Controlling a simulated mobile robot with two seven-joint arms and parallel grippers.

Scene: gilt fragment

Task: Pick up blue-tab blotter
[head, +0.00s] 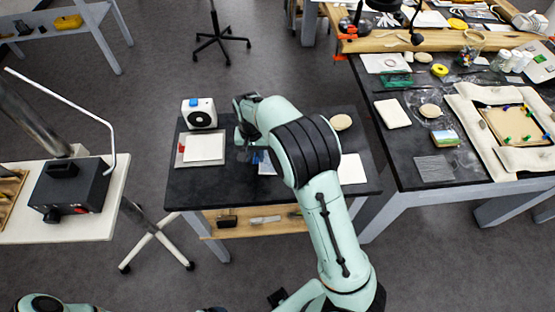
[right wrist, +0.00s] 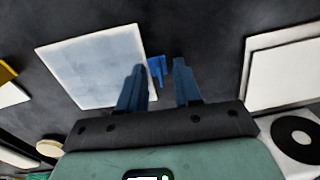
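The blue-tab blotter is a pale, square sheet (right wrist: 92,66) on the dark tabletop in the right wrist view. Its blue tab (right wrist: 157,72) stands at the sheet's right edge. In the head view only a small bluish part of it (head: 265,168) shows; my right arm hides the rest. My right gripper (head: 244,134) hangs over the small table. In the right wrist view its two blue fingers (right wrist: 160,66) are apart, with the tab seen between their tips. Whether they touch the tab I cannot tell. My left gripper is not in view.
A white pad on a grey tray (head: 188,161) lies left of my gripper, with a white device (head: 199,113) behind it. Another pale sheet (head: 352,170) and a round tan disc (head: 341,122) are on the right. A crowded workbench (head: 400,165) stands further right.

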